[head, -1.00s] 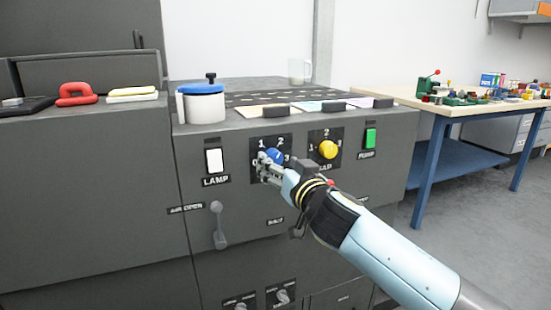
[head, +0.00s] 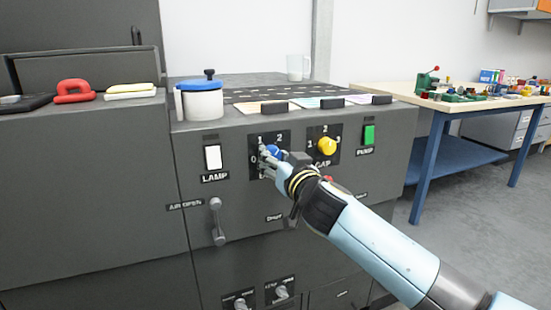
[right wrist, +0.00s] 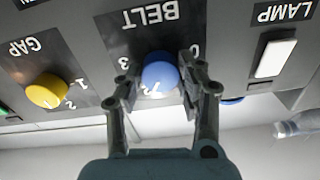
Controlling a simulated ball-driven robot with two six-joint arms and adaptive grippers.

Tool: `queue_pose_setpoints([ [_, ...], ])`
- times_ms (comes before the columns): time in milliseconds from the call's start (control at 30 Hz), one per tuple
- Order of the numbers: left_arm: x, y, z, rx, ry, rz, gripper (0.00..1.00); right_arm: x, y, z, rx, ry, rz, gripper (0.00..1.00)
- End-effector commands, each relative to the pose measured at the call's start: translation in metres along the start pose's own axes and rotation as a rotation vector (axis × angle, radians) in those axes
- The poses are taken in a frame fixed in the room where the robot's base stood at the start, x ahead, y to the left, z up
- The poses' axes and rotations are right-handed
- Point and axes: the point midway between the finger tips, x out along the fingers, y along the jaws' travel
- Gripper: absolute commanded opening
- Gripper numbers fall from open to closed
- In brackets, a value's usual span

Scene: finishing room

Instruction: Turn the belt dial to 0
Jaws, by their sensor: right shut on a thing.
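The belt dial is a round blue knob (head: 275,151) on the dark front panel, with the numbers 0 to 3 around it. In the right wrist view the blue belt dial (right wrist: 160,74) sits under the label BELT, upside down in that view. My right gripper (head: 267,162) is at the dial, its fingers partly covering it in the head view. In the right wrist view the right gripper (right wrist: 160,85) has one finger on each side of the dial and is shut on it. I cannot tell clearly which number the dial points to. My left gripper is not in view.
The yellow gap dial (head: 327,146) is just right of the belt dial. A white lamp switch (head: 212,157) is to the left, and a green pump switch (head: 369,135) to the right. A grey lever (head: 217,222) hangs below left. A blue-lidded pot (head: 202,100) stands above.

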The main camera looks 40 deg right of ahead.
Motion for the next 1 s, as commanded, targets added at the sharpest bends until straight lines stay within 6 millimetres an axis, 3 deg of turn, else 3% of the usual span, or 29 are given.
queue_pose_setpoints([
  [367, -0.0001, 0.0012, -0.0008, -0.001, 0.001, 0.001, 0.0, -0.0002, -0.0001, 0.0001, -0.104, -0.002, 0.0, 0.05],
  [1000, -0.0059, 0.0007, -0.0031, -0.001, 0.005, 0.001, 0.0, -0.0003, -0.0003, -0.0005, -0.678, -0.011, 0.001, 0.05],
])
